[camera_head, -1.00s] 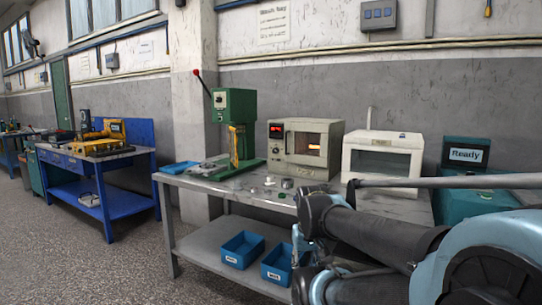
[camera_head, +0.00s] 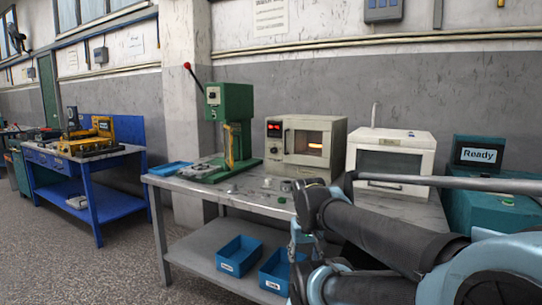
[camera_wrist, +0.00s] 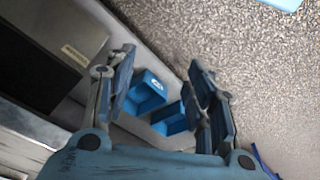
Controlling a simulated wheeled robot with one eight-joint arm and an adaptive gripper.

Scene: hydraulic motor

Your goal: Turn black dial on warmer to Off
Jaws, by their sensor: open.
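A beige oven-like warmer (camera_head: 306,147) stands on the grey metal table, with a lit red display and a glowing window. In the head view my arm is in front of the table's right part.
The grey table (camera_head: 235,190) holds a green press (camera_head: 231,130), a blue tray (camera_head: 168,168) and small loose parts. Blue bins (camera_head: 240,255) sit on its lower shelf. A teal machine (camera_head: 480,190) reading "Ready" stands at right. Floor is clear at front left.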

